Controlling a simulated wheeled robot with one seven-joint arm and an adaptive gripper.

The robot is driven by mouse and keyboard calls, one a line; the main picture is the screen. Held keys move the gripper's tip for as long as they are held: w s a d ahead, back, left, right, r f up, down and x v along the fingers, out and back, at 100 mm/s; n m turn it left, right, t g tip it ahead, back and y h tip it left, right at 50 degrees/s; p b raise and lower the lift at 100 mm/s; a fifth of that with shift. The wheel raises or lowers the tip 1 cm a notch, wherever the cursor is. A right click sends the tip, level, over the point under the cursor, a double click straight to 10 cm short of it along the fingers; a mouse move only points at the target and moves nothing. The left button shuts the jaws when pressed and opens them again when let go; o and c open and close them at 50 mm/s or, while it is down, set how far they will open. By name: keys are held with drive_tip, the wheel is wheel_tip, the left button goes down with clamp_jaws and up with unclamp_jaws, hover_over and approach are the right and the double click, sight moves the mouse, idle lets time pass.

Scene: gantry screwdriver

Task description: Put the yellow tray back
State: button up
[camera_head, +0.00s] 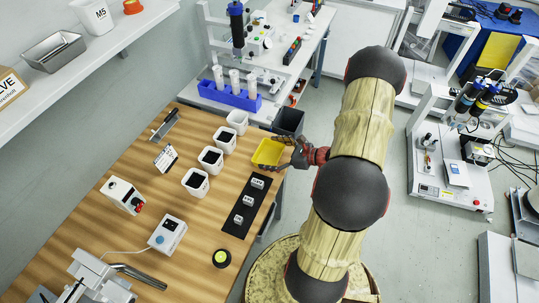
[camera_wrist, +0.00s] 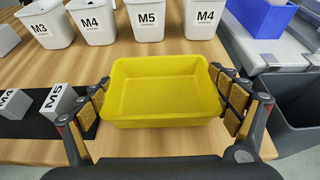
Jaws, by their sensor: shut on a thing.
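The yellow tray (camera_head: 268,152) is at the right edge of the wooden table in the head view. It looks empty and level in the wrist view (camera_wrist: 162,88). My gripper (camera_wrist: 165,100) has one finger on each side of the tray, and its pads press on the left and right walls. In the head view my gripper (camera_head: 289,152) reaches the tray from the right. I cannot tell whether the tray's underside touches the table.
White bins (camera_wrist: 148,18) labelled M4 and M5 stand in a row beyond the tray. A black mat (camera_head: 246,207) with small labelled blocks (camera_wrist: 58,101) lies beside it. A blue rack (camera_head: 230,96) and a dark grey bin (camera_head: 288,122) are close by.

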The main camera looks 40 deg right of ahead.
drive_tip(key=o, duration=1.1)
drive_tip(key=shift+c, duration=0.2)
